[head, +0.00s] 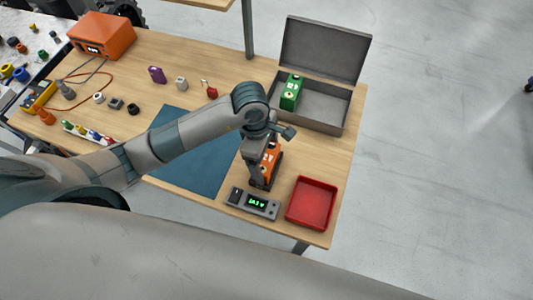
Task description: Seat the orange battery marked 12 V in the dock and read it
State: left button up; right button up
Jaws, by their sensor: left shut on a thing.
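The orange battery (274,160) with dark parts stands upright just behind the grey dock. My left gripper (264,162) is shut on it from above, and the gripper and wrist hide part of it. Its marking is too small to read. The dock (235,197) is a grey unit near the front edge of the table, with a lit green display whose characters I cannot read surely. The battery's lower end is close to the dock's back side; I cannot tell whether it is seated. My right gripper is not in view.
A red tray (312,181) stands right of the dock. An open grey case (326,124) at the back holds a green battery (291,92). A blue mat (207,170) lies left. An orange device (101,37) and several small parts are farther left.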

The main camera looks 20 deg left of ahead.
pick_arm(q)
jog(key=shift+f, duration=0.1)
jog(key=o, duration=2)
jog(key=shift+r, duration=0.25)
jog(key=shift+r+b, duration=0.2)
jog(key=shift+b, duration=0.1)
jog(key=r+b, duration=0.1)
jog(key=r, duration=0.2)
jog(key=a+r+b, duration=0.1)
jog(key=r, duration=0.2)
jog(key=r+b, duration=0.1)
jog(key=r, duration=0.2)
jog(key=shift+w+a+r, duration=0.1)
jog(key=shift+a+r, duration=0.05)
jog(key=shift+a, duration=0.15)
jog(key=shift+a+r, duration=0.1)
jog(key=shift+r, duration=0.9)
